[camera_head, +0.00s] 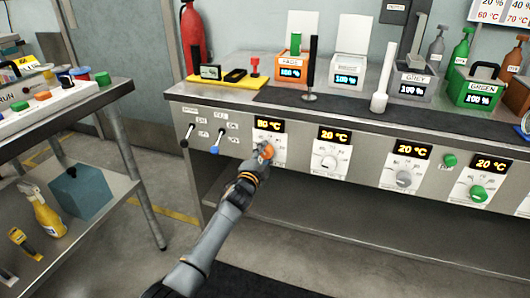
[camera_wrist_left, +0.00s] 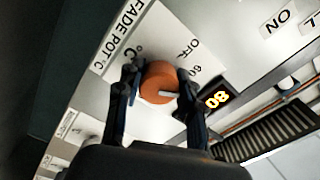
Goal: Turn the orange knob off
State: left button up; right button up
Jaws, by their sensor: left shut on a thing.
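The orange knob (camera_head: 266,151) is on the front panel of the metal bench, below a display (camera_head: 268,125) that reads about 80 °C. My left gripper (camera_head: 262,160) reaches it from below and partly hides it. In the left wrist view the orange knob (camera_wrist_left: 159,84) sits between the two fingers of my left gripper (camera_wrist_left: 158,88), which is shut on it. The knob's white mark points right, toward the side of the display (camera_wrist_left: 216,99) reading 80. The OFF label (camera_wrist_left: 188,47) is above and to the right of the knob. My right gripper is not in view.
A white knob (camera_head: 329,162), a grey knob (camera_head: 403,179) and a green knob (camera_head: 478,193) are farther right on the panel. Two levers (camera_head: 188,135) (camera_head: 217,141) are to the left. A side cart (camera_head: 100,95) stands at left.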

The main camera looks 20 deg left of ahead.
pick_arm(q)
jog(key=n+p, duration=0.2)
jog(key=n, duration=0.6)
jog(key=shift+d+f, duration=0.1)
jog(key=shift+f, duration=0.05)
jog(key=shift+f+n+p, duration=0.1)
jog(key=shift+n+p, duration=0.4)
jog(key=shift+n, duration=0.8)
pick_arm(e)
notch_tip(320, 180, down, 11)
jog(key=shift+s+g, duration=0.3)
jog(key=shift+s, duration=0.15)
pick_arm(q)
jog(key=o, duration=1.2)
jog(key=shift+s, duration=0.1)
jog(key=s, duration=1.2)
jog(key=shift+a, duration=0.2)
jog(key=shift+w, duration=0.1)
